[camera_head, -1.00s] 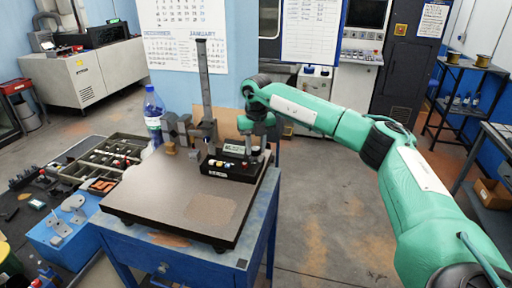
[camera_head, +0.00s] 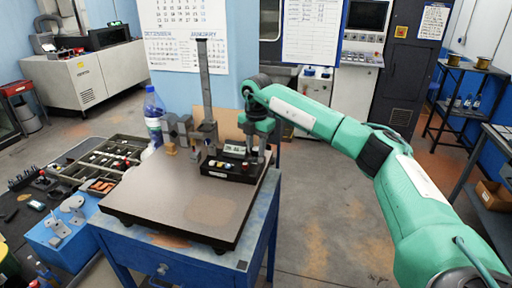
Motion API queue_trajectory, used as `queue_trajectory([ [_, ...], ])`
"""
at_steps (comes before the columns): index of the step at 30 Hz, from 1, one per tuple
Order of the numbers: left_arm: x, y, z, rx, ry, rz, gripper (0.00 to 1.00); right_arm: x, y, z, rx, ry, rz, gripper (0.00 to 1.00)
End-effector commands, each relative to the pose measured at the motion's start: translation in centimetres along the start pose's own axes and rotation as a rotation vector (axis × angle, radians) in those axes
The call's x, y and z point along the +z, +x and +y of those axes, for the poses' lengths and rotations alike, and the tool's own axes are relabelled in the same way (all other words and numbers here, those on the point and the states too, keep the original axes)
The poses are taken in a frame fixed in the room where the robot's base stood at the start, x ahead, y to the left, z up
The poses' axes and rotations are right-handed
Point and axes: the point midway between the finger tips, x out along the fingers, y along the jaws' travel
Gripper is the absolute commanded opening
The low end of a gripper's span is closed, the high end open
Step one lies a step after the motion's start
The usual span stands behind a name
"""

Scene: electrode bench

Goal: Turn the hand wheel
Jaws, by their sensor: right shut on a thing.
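A black instrument base (camera_head: 228,168) with a small display and coloured buttons stands at the back of the dark surface plate (camera_head: 170,205). A tall grey column (camera_head: 206,85) rises beside it. My green right arm comes in from the right, and my right gripper (camera_head: 256,157) points down at the right end of the instrument. It is shut on a small part there, which appears to be the hand wheel. The wheel itself is mostly hidden by the fingers, so its angle cannot be told. My left gripper is not in view.
The plate lies on a blue cabinet (camera_head: 190,262), its front half clear. A water bottle (camera_head: 154,112) stands behind the plate's left side. A parts tray (camera_head: 75,165) and a blue box (camera_head: 62,238) are at the left. The floor at the right is open.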

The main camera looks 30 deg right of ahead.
Motion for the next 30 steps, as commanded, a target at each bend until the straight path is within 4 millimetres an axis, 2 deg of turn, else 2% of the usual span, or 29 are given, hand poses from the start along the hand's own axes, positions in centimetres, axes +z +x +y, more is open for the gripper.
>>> queue_trajectory([
  [18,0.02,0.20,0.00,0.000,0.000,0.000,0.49,0.12,-0.17,0.15,0.004,0.574,-0.011,0.09],
  [30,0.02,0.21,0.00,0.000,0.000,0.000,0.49,0.16,-0.23,0.21,0.006,0.815,-0.014,0.09],
])
